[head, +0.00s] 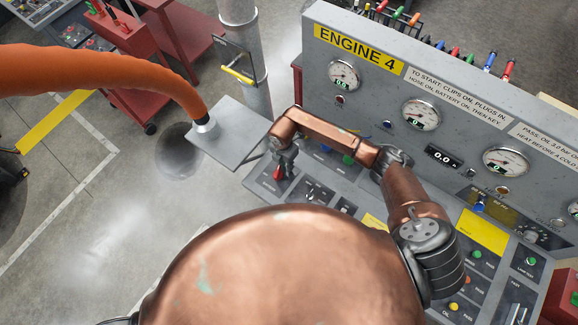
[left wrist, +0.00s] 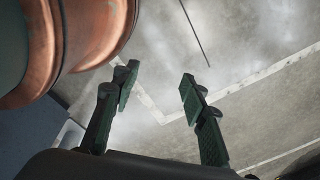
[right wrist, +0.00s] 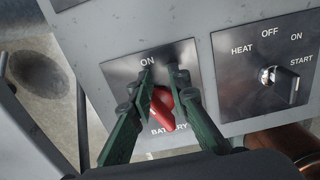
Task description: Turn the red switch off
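The red switch (right wrist: 163,108) is a rotary handle on a dark plate with ON above it and BATTERY below it. Its wide red end points down toward the BATTERY label; part of the plate is hidden by my fingers. In the head view the red switch (head: 278,171) sits at the panel's near left corner. My right gripper (right wrist: 161,75) has its fingers close together on both sides of the handle, seemingly touching it; it also shows in the head view (head: 282,160). My left gripper (left wrist: 157,80) is open and empty above the floor, outside the head view.
A key switch (right wrist: 280,85) marked HEAT, OFF, ON, START is right of the red switch. The ENGINE 4 panel (head: 359,49) with gauges rises behind. A grey plate (head: 228,137) and an orange hose (head: 110,66) are at the left. Floor there is partly free.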

